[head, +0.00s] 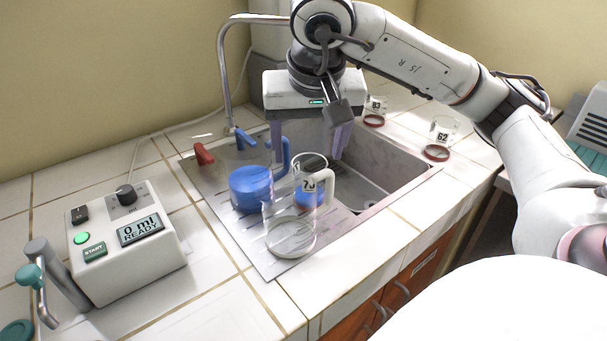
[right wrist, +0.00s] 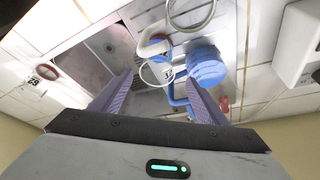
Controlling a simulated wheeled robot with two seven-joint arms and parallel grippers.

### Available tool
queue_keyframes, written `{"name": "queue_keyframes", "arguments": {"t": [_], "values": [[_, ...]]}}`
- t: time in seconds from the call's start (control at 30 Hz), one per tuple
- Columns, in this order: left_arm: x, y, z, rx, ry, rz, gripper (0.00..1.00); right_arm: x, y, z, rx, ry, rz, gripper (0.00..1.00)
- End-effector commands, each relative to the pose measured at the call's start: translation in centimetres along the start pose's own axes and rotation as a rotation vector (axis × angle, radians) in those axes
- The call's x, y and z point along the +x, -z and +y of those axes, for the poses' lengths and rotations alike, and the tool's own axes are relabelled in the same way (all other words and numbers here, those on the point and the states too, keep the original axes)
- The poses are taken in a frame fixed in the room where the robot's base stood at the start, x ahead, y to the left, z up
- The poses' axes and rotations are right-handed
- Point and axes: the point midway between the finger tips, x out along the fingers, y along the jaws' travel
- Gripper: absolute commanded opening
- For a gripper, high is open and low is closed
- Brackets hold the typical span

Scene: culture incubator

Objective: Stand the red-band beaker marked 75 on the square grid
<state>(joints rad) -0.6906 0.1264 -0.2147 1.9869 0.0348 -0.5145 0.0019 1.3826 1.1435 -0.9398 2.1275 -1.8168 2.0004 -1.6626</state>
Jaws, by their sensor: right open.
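A clear beaker (head: 308,172) with a label starting with 7 stands inside or by the sink; its second digit is partly covered, and I see blue at its lower part but no clear red band. The label also shows in the right wrist view (right wrist: 167,72). A clear jug (head: 290,238) with a white handle stands in front and overlaps it. My right gripper (head: 308,152) is open and empty, above and behind the labelled beaker, with its fingers apart. No square grid is clearly visible. My left gripper is not in view.
Red-band beakers marked 63 (head: 376,104) and 62 (head: 443,132) stand right of the sink. A tall tap (head: 222,75) rises behind. A dispenser box (head: 125,245) reading "0 ml READY" sits at left.

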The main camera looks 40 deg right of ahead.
Motion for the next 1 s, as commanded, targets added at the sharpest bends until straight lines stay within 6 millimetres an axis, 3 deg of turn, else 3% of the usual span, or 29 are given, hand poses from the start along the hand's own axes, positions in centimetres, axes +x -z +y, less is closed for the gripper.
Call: {"name": "queue_keyframes", "arguments": {"t": [0.27,0.5,0.8,0.83,1.0], "values": [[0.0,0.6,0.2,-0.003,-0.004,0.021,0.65,2.6,0.0,0.3,0.003,-0.004,0.000,0.68],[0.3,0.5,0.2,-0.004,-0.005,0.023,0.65,6.0,-0.1,0.6,0.001,-0.002,-0.001,0.68],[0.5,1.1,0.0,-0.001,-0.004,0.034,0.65,6.5,-0.1,0.6,0.001,0.000,0.001,0.68],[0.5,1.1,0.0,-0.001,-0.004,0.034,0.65,6.5,-0.1,0.6,0.001,0.000,0.001,0.66],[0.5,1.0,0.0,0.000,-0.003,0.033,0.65,6.5,-0.1,0.6,0.001,0.000,0.001,0.38]]}}
